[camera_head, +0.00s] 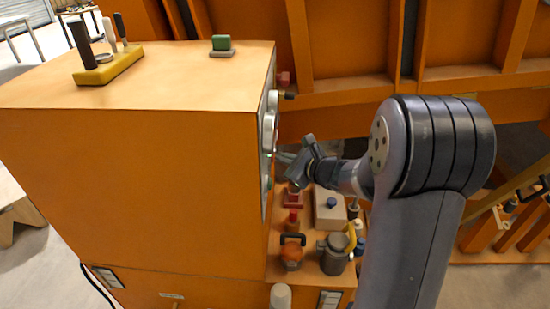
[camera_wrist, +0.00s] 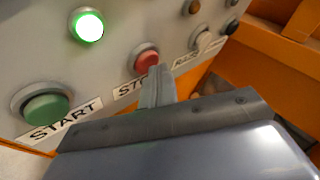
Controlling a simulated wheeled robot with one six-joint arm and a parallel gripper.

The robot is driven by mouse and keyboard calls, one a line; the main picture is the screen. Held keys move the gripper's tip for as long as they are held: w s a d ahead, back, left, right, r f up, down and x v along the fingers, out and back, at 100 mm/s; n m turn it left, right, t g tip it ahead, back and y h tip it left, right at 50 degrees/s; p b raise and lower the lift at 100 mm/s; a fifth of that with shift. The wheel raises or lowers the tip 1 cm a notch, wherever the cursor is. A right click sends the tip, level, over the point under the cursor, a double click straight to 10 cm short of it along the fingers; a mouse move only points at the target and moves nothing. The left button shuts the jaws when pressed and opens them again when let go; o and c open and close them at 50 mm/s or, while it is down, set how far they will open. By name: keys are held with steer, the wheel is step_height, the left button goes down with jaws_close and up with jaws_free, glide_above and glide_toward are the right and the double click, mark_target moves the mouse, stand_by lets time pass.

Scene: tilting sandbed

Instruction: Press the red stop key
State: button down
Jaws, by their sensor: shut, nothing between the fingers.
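The red stop key (camera_wrist: 146,62) is a round red button in a pale ring on a grey panel (camera_wrist: 112,80) in the wrist view. A label that begins "STO" is under it, partly hidden by my gripper. My gripper (camera_wrist: 160,72) is shut and empty, with its tips at the lower right edge of the red key in the picture. Whether they touch it I cannot tell. In the head view my gripper (camera_head: 284,158) points left at the panel on the side of the orange cabinet (camera_head: 130,170). The red key cannot be made out there.
A green START button (camera_wrist: 46,106) and a lit green lamp (camera_wrist: 88,27) are left of the red key. More knobs, one above a label (camera_wrist: 188,63), are to its right. Below my gripper, a ledge holds a kettle-like pot (camera_head: 334,256), a white box (camera_head: 328,212) and several small items.

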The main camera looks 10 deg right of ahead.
steer(key=shift+a, duration=0.15)
stand_by(0.4)
steer(key=shift+s+d, duration=0.15)
steer(key=shift+d, duration=0.75)
steer(key=shift+d, duration=0.1)
steer(key=d, duration=0.2)
steer(key=s+d, duration=0.1)
steer(key=d, duration=0.1)
steer(key=shift+d, duration=0.4)
steer(key=shift+a, duration=0.15)
